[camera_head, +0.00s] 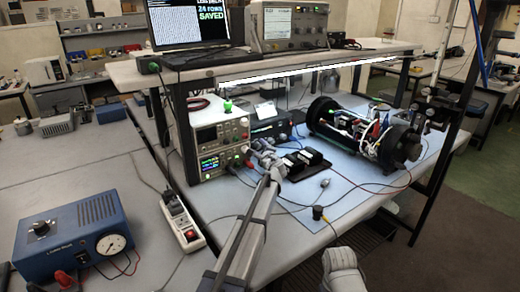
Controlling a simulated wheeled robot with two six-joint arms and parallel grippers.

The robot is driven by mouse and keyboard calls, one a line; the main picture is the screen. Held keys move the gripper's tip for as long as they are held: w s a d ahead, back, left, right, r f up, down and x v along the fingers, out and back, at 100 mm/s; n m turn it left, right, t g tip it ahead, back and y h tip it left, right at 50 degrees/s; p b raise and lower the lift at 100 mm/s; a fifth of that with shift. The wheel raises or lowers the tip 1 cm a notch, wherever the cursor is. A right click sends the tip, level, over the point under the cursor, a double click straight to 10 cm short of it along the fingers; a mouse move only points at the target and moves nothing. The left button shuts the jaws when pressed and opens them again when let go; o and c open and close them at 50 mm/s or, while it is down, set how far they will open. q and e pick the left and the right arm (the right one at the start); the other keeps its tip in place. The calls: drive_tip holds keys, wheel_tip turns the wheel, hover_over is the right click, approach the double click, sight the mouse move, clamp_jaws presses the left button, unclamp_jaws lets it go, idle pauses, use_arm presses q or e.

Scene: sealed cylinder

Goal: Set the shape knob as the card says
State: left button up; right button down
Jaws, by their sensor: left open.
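A stack of bench instruments stands under the shelf: a beige upper unit (221,132) and a lower unit (212,163) with a lit screen. Small knobs on their fronts are too small to read, and I cannot tell which one is the shape knob. A small white card (265,110) stands on the dark box (272,128) to their right; its writing is not legible. My left gripper (262,152) is open, just right of the lower unit's front, and partly hides what is there. I cannot tell whether it touches anything.
An opened black cylinder (325,116) with wiring lies on the blue mat (345,200) to the right. A black tray (303,163) is close to my left gripper. A power strip (182,222) and cables lie left of my arm. The shelf (190,76) overhangs the instruments.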

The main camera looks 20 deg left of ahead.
use_arm(q)
drive_tip(key=p+v, duration=0.1)
drive_tip(key=v, duration=0.6)
drive_tip(key=shift+s+d, duration=0.15)
drive_tip(key=shift+s, duration=0.1)
drive_tip(key=shift+r, duration=0.1)
